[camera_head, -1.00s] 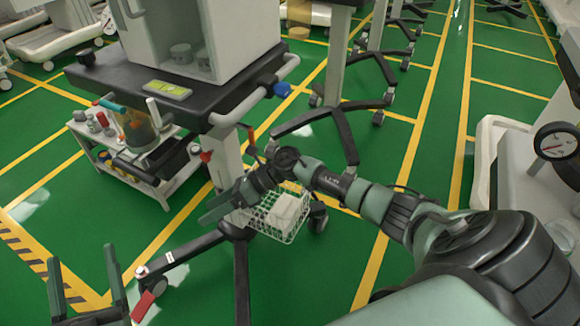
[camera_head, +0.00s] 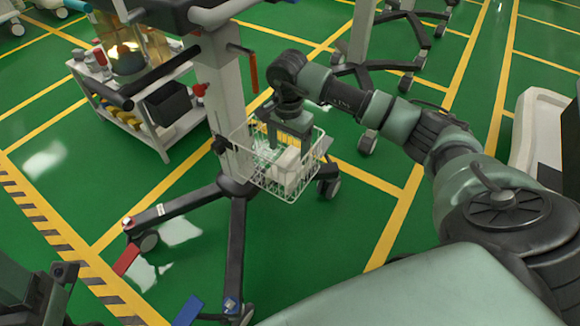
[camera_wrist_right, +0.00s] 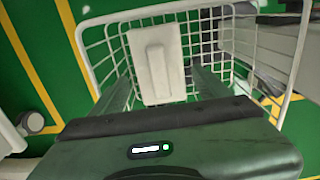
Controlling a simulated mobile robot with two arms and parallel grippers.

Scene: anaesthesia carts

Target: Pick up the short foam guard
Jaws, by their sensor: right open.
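A pale, blocky piece (camera_head: 287,167) lies in a white wire basket (camera_head: 262,186) on the cart's column; I take it for the short foam guard, but cannot be sure. In the right wrist view the pale piece (camera_wrist_right: 156,62) lies beyond my fingers, against the basket mesh (camera_wrist_right: 103,62). My right gripper (camera_head: 283,140) points down at the basket's open top. Its two fingers (camera_wrist_right: 160,78) are apart, with nothing seen gripped between them. Part of my left gripper (camera_head: 45,292) shows at the lower left edge; its fingertips are not clear.
The cart's column (camera_head: 218,95) stands left of the basket, and its dark legs (camera_head: 237,235) spread below. A low white trolley (camera_head: 150,120) with bottles and a black bin stands farther left. Green floor is free right of the basket.

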